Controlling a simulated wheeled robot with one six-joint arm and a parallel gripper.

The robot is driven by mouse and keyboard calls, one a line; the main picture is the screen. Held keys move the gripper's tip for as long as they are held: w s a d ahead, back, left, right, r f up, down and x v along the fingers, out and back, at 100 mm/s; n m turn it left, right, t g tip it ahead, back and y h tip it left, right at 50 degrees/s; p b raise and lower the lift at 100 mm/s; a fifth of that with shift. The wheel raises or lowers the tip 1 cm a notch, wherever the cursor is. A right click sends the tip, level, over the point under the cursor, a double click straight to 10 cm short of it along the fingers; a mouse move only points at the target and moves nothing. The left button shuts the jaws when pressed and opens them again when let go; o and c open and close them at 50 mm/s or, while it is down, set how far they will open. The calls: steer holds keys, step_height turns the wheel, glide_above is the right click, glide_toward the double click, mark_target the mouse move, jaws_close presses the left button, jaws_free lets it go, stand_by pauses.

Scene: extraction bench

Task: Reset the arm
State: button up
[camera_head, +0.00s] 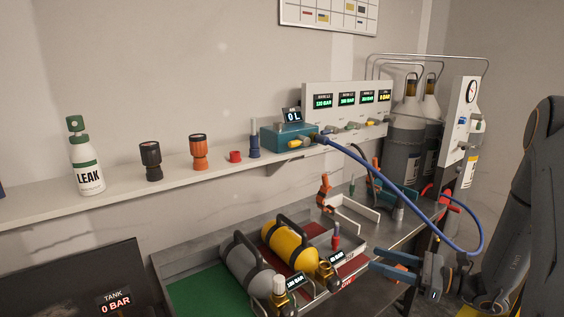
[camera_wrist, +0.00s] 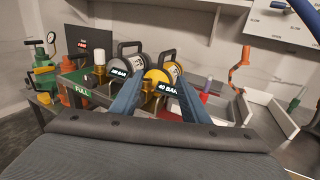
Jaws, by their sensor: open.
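My gripper (camera_head: 408,277) is open and empty at the right front of the bench in the head view, its two blue fingers apart. In the wrist view my gripper (camera_wrist: 155,97) points toward the tanks, with the fingers framing the yellow tank's front. My dark arm stands at the right edge of the head view. The grey tank (camera_head: 243,264) and the yellow tank (camera_head: 289,248) lie side by side in the tray on the bench, each with a black handle and a brass valve. Both also show in the wrist view, the grey one (camera_wrist: 124,59) left of the yellow one (camera_wrist: 156,76).
A shelf (camera_head: 52,208) holds a LEAK bottle (camera_head: 88,172), a black fitting (camera_head: 151,160), an orange fitting (camera_head: 198,151) and a teal box (camera_head: 287,137) reading 0 L. A blue hose (camera_head: 389,186) loops down close to my gripper. Grey cylinders (camera_head: 405,138) stand at the back right.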

steer(key=s+a+f+n+g+h+b, duration=0.2)
steer(key=s+a+n+g+h+b, duration=0.15)
steer(key=s+a+n+g, duration=0.65)
steer(key=s+d+f+n+t+h+b, duration=0.1)
steer(key=s+n+h+b, duration=0.5)
steer(key=n+h, duration=0.6)
steer(key=shift+s+d+f+n, duration=0.55)
steer(key=shift+s+f+n, duration=0.1)
steer(key=shift+f+n, duration=0.35)
